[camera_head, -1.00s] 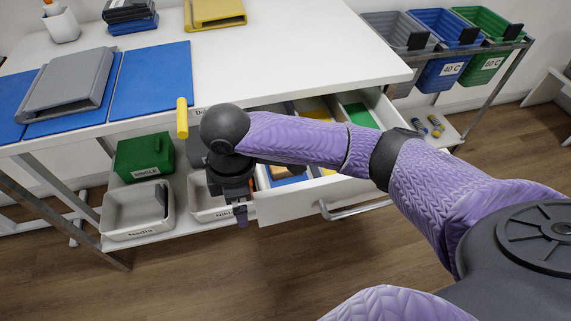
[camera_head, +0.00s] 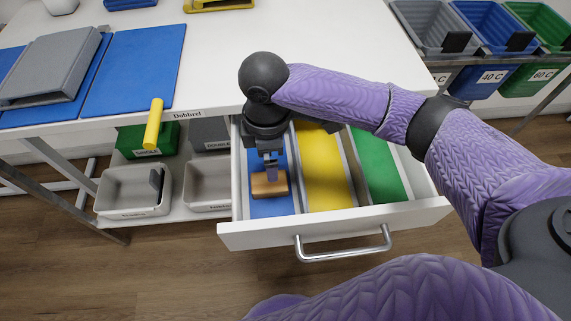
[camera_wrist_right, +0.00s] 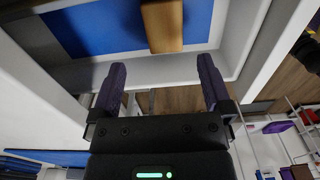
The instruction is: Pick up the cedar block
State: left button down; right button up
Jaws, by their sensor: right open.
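The cedar block (camera_head: 264,186) is a small tan wooden block lying on the blue floor (camera_head: 272,207) of the open drawer's left compartment. My right gripper (camera_head: 271,168) points down over this compartment, overlapping the block in the head view. In the right wrist view, the gripper (camera_wrist_right: 161,65) has its two purple fingers spread, with nothing between them. The block (camera_wrist_right: 162,25) is ahead of the fingertips, roughly in line with the gap, partly cut off by the top edge. My left gripper is not in view.
The drawer front (camera_head: 350,222) has a metal handle (camera_head: 345,245). Yellow (camera_head: 324,175) and green (camera_head: 376,165) compartments lie to the right. The white tabletop (camera_head: 310,40) overhangs the drawer's back. A yellow cylinder (camera_head: 153,124) is at the table edge. Grey bins (camera_head: 132,192) stand on the lower shelf.

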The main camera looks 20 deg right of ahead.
aim_at(270, 185)
jog(key=f+b, duration=0.2)
jog(key=f, duration=0.3)
jog(key=f+b, duration=0.3)
jog(key=f, duration=0.2)
jog(key=shift+s+a, duration=0.2)
jog(key=shift+r, duration=0.2)
jog(key=shift+c, duration=0.4)
jog(key=c, duration=0.7)
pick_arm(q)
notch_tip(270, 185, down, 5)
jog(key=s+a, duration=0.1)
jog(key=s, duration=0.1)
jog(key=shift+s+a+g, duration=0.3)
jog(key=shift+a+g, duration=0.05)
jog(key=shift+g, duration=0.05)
pick_arm(e)
jog(key=shift+r, duration=0.15)
jog(key=c, duration=0.4)
